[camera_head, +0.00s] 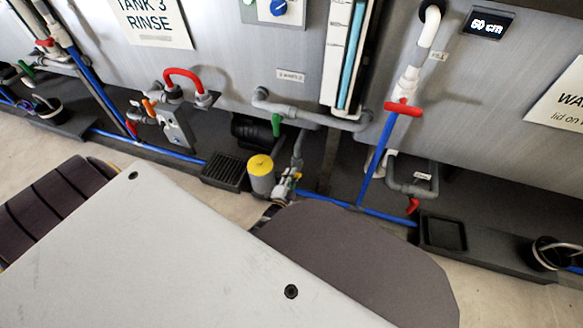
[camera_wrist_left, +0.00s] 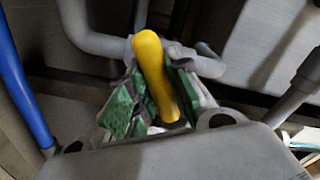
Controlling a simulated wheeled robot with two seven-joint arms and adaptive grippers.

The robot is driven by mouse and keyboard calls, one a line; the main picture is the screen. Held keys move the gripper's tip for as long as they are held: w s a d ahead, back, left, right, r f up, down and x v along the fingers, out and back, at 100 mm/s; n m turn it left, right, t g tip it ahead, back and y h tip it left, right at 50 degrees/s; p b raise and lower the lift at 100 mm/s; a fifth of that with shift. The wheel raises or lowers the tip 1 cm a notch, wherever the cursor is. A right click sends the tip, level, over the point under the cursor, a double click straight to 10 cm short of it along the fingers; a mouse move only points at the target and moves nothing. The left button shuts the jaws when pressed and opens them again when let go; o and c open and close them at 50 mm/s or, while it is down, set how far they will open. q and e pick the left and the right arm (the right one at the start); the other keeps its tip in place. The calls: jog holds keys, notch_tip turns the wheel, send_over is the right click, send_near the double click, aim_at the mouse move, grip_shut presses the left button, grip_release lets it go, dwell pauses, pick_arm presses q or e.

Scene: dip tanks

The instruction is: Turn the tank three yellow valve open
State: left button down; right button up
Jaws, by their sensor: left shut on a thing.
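The yellow valve handle (camera_wrist_left: 152,68) stands out in the left wrist view, long and rounded, in front of grey pipework. My left gripper (camera_wrist_left: 153,100) is shut on it, with a green-padded finger on each side. In the head view my left gripper (camera_head: 286,188) is small, low by the pipes under the tank wall, and the handle there is mostly hidden. The tank three sign (camera_head: 155,20) is at the upper left. How far the valve is turned I cannot tell. My right gripper is not in view.
A grey canister with a yellow top (camera_head: 261,172) stands close beside my left gripper. A green handle (camera_head: 276,125) is just above, and a red T-handle (camera_head: 403,109) is to the right. A blue pipe (camera_head: 380,155) and a floor drain grate (camera_head: 225,172) are nearby.

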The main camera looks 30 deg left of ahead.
pick_arm(q)
jog(key=n, duration=1.2)
dwell(0.6)
jog(key=c, duration=1.3)
grip_release()
jog(key=shift+v, duration=6)
